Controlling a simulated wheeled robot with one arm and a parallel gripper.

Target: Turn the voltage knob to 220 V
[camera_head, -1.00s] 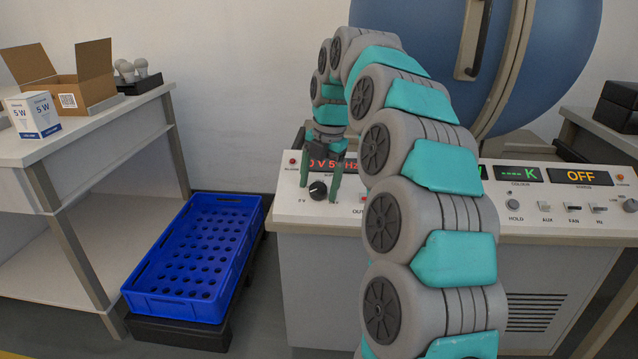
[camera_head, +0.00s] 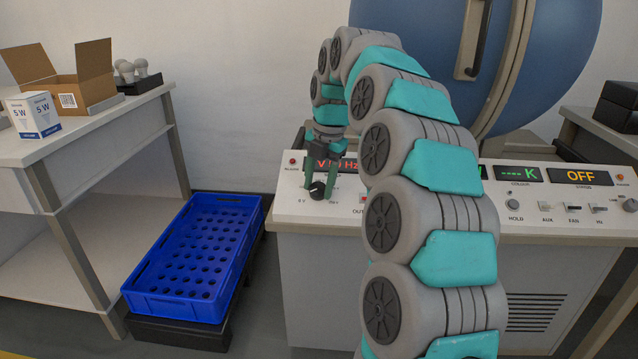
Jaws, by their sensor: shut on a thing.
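The black voltage knob (camera_head: 317,191) sits on the sloped front of the light grey control console (camera_head: 345,212), at its left end. My gripper (camera_head: 319,187) is over it from above, with its green fingers closed on the knob's sides. The red supply display (camera_head: 340,164) behind the fingers is partly covered by them; only a part like "V" and "Hz" reads, so its value cannot be told. The scale marks around the knob are too small to read.
My arm covers the console's middle.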

